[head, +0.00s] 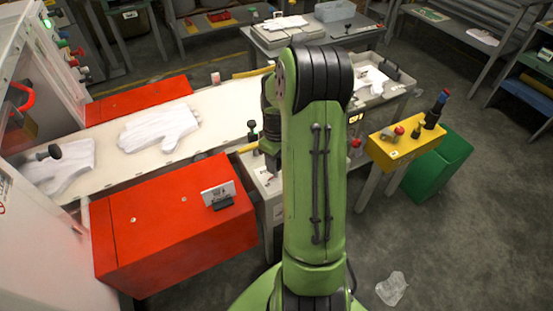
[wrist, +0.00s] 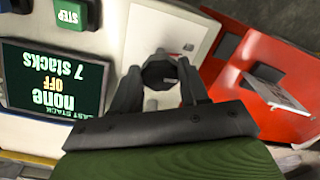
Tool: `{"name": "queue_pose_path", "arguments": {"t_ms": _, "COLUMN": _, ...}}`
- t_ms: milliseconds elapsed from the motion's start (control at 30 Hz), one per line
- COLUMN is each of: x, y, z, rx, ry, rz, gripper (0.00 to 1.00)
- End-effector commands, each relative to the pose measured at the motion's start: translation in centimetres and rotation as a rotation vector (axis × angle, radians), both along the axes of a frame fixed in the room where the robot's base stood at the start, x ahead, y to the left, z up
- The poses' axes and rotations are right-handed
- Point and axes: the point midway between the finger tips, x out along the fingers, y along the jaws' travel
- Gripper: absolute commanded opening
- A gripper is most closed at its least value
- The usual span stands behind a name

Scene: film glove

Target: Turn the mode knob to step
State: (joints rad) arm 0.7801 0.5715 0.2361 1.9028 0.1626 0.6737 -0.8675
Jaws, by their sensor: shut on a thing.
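The mode knob (wrist: 158,72) is a black round knob on a white panel (wrist: 183,28) in the wrist view. My gripper (wrist: 157,79) is shut on it, with a dark finger on either side. The knob's pointer and scale marks cannot be read. Left of it, a dark screen (wrist: 50,80) shows upside-down text reading "none", "OFF" and "7 stacks". A green button (wrist: 67,14) marked STEP sits above the screen. In the head view my green arm hides the knob and the fingers.
A red box (head: 170,225) with a small sign holder (head: 218,195) stands left of my arm. White gloves (head: 158,130) lie on the pale conveyor (head: 215,108). A yellow control box (head: 400,148) and a green bin (head: 440,165) stand to the right. Crumpled clear plastic (head: 391,288) lies on the floor.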

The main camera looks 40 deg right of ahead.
Motion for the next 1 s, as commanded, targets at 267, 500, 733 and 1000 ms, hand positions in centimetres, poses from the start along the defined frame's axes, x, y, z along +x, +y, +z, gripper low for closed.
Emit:
{"name": "queue_pose_path", "arguments": {"t_ms": 267, "x": 0.02, "y": 0.02, "z": 0.07, "rx": 0.0, "ry": 0.0, "rz": -0.049, "gripper": 0.14}}
{"name": "queue_pose_path", "arguments": {"t_ms": 500, "x": 0.03, "y": 0.06, "z": 0.12, "rx": -0.001, "ry": -0.001, "rz": -0.2, "gripper": 0.14}}
{"name": "queue_pose_path", "arguments": {"t_ms": 733, "x": 0.05, "y": 0.07, "z": 0.15, "rx": -0.002, "ry": -0.001, "rz": -0.413, "gripper": 0.14}}
{"name": "queue_pose_path", "arguments": {"t_ms": 1000, "x": 0.07, "y": 0.12, "z": 0.14, "rx": -0.001, "ry": -0.002, "rz": -0.666, "gripper": 0.14}}
